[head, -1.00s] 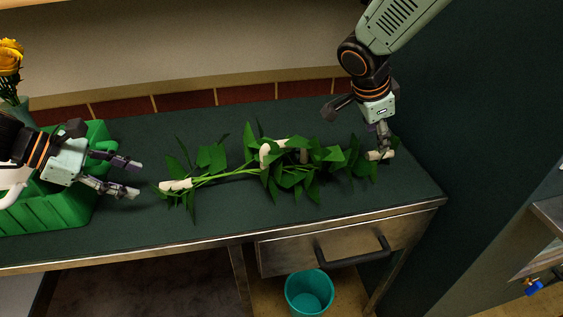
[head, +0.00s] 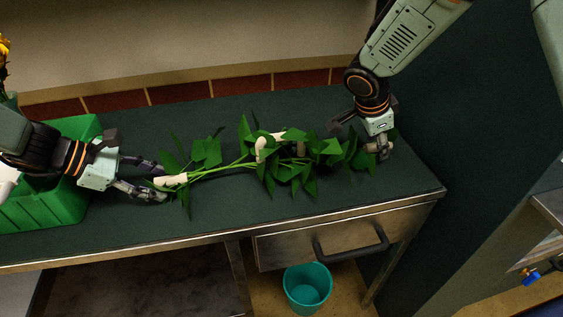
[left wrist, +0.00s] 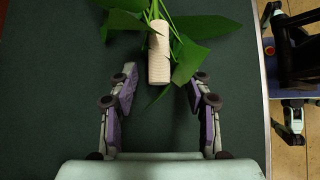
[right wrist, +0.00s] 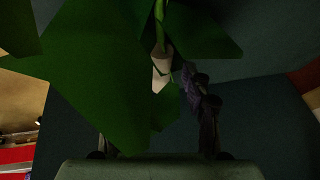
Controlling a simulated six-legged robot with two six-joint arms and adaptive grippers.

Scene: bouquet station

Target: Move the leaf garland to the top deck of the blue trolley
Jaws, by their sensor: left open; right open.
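The leaf garland (head: 290,160) lies along the dark green counter, with green leaves, thin stems and pale cylindrical ends. My left gripper (head: 162,180) is open at its left end. In the left wrist view the pale left end (left wrist: 159,55) sits just ahead of and between the open fingers (left wrist: 160,85). My right gripper (head: 378,148) points down at the garland's right end. In the right wrist view the pale right end (right wrist: 161,62) is beside one finger of the open right gripper (right wrist: 160,95), and a large leaf hides the other finger.
A green crate (head: 50,208) stands at the counter's left, by my left arm. A dark wall (head: 470,110) closes the right side. A drawer with a dark handle (head: 350,240) is under the counter, and a teal bin (head: 308,288) stands below. The counter's front strip is clear.

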